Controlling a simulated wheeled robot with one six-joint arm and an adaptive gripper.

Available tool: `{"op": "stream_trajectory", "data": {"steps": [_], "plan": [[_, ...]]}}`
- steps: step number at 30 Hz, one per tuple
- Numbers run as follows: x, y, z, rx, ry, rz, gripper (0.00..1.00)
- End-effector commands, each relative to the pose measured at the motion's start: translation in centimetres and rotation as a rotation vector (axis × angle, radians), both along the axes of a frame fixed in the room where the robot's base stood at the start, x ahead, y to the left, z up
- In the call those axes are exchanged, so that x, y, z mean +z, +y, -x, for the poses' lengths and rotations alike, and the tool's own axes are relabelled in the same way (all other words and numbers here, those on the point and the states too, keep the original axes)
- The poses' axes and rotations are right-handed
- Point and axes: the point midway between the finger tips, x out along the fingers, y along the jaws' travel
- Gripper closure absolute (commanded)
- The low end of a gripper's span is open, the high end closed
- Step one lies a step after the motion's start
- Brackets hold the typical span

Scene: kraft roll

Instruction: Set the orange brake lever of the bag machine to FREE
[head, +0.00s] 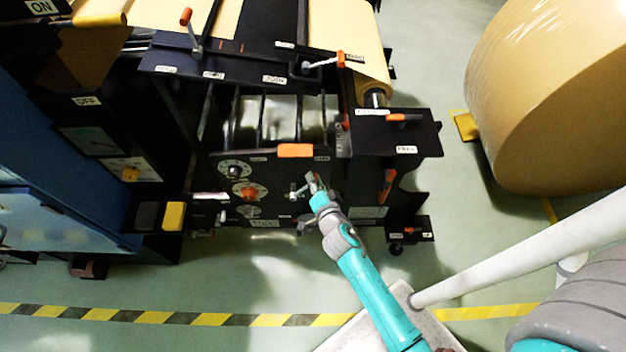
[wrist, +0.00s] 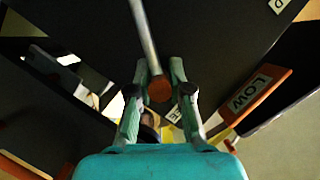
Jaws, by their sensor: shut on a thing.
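My gripper (head: 313,180) is at the front of the dark bag machine (head: 265,180), low on its right side. In the wrist view my gripper (wrist: 159,88) has its two fingers on either side of the orange-brown knob (wrist: 160,90) of a grey lever rod (wrist: 145,38), and is shut on it. The rod runs up from the knob towards a dark panel. In the head view my gripper mostly hides this lever. No FREE label is clearly readable beside it, so I cannot tell the lever's setting.
An orange plate marked LOW (wrist: 262,95) is right of the fingers in the wrist view. Other orange-knobbed levers (head: 187,17) (head: 341,60) stand on the machine's top. A big kraft roll (head: 552,95) is at the right. Open floor (head: 250,285) lies in front.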

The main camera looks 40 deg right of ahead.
Motion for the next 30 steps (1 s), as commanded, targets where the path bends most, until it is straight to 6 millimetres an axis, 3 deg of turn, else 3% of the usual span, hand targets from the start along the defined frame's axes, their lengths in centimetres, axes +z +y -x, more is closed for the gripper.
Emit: {"op": "stream_trajectory", "data": {"steps": [7,8,11,23,30], "plan": [[-0.4,-0.1,0.2,-0.004,0.009,-0.001,1.00],[-0.4,-0.1,0.2,-0.005,0.010,-0.001,0.79],[-0.4,-0.1,0.2,-0.004,0.009,-0.001,0.55],[-0.1,0.1,0.6,-0.003,0.006,0.000,0.55],[0.7,1.2,3.8,-0.002,0.009,0.000,0.55]]}}
